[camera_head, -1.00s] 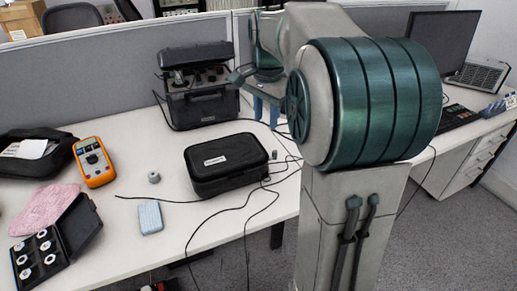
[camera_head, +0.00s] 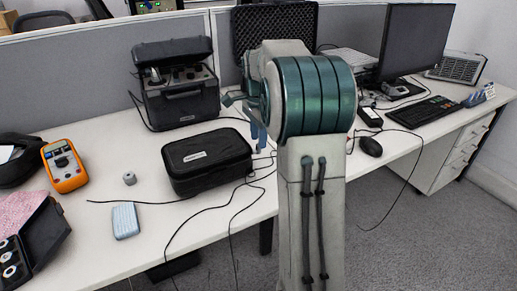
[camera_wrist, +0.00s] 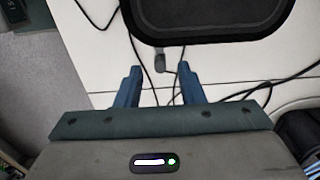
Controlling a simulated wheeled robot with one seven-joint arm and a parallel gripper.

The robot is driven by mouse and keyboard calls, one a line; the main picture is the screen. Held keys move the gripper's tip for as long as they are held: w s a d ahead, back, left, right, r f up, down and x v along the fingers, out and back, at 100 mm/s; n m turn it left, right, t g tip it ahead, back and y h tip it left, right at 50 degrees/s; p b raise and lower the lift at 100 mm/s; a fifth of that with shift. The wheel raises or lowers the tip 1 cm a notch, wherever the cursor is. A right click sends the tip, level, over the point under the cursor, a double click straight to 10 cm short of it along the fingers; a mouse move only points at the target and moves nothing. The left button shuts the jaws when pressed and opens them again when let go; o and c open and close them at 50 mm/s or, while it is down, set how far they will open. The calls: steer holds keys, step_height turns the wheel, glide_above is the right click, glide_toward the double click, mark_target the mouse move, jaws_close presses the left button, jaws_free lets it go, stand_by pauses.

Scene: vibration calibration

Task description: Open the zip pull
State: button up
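A closed black zip case (camera_head: 207,165) with a pale label lies flat on the desk. In the wrist view, its rounded black edge (camera_wrist: 205,38) fills the top. A small grey-brown tab, which looks like the zip pull (camera_wrist: 157,66), hangs from that edge. My gripper (camera_wrist: 160,74) is open, with its two blue fingers spread apart. The tab shows between and slightly beyond the fingertips, and I see no contact. In the head view, my gripper (camera_head: 258,133) is partly hidden by my arm, to the right of the case.
Dark cables (camera_wrist: 148,75) lie on the desk near and under the fingers. A black instrument case (camera_head: 185,100) stands open behind. An orange multimeter (camera_head: 64,166), a grey cylinder (camera_head: 129,178) and a light-blue box (camera_head: 125,221) are at left. A monitor (camera_head: 415,42) and keyboard (camera_head: 423,111) are at right.

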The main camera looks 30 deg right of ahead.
mark_target(257, 149)
steer(key=shift+f+b, duration=0.3)
steer(key=shift+f, duration=1.35)
